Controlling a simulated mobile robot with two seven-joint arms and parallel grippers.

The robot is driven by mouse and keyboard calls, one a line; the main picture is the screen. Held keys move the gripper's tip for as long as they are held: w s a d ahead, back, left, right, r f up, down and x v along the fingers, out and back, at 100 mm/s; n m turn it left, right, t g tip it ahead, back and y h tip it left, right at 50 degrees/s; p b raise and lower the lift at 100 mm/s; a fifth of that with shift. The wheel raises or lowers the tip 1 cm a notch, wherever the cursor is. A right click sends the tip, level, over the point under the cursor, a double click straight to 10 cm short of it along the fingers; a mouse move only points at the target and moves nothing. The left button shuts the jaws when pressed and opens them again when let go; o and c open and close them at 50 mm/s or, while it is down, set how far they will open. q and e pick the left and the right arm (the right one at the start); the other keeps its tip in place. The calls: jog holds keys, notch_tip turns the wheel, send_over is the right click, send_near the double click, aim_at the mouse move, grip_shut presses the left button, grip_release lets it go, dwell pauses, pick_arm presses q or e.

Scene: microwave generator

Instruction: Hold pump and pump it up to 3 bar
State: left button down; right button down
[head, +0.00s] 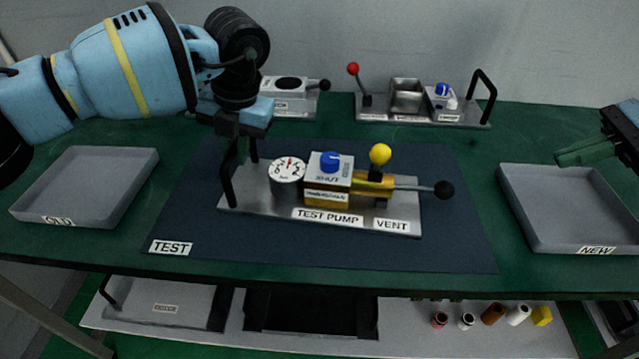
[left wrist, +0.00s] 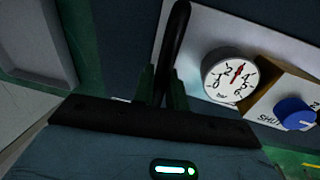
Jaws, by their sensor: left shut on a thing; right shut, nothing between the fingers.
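The test pump sits on a silver base plate (head: 260,200) on the dark mat, with a blue knob (head: 330,161) marked SHUT, a yellow ball (head: 380,154) and a lever ending in a black ball (head: 444,190). My left gripper (head: 238,135) is shut on the black handle (head: 228,180) at the plate's left end; the handle also shows between its fingers in the left wrist view (left wrist: 175,45). The white gauge (head: 288,169) has a red needle pointing roughly up, between 2 and 4 in the left wrist view (left wrist: 230,78). My right gripper (head: 575,157) is shut and empty, away from the pump.
A grey OLD tray (head: 85,153) lies left and a grey NEW tray (head: 560,240) right, below my right gripper. Two more devices, one with a red ball lever (head: 353,70), stand at the back. Small coloured parts (head: 492,314) lie on the shelf below.

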pick_arm(q)
jog(key=shift+f, duration=0.2)
pick_arm(e)
jog(key=shift+s+d+r, duration=0.1)
jog(key=shift+d+r, duration=0.15)
jog(key=shift+d, duration=0.15)
pick_arm(q)
jog(key=c, duration=1.3)
grip_release()
jog(key=shift+r, duration=0.1)
jog(key=shift+r, duration=0.1)
jog(key=r, duration=0.4)
jog(key=d+r, duration=0.1)
jog(key=r, duration=0.2)
jog(key=d+r, duration=0.1)
jog(key=r, duration=0.3)
jog(key=shift+s+d+r, duration=0.1)
jog(key=shift+d+r, duration=0.1)
jog(key=shift+r, duration=0.1)
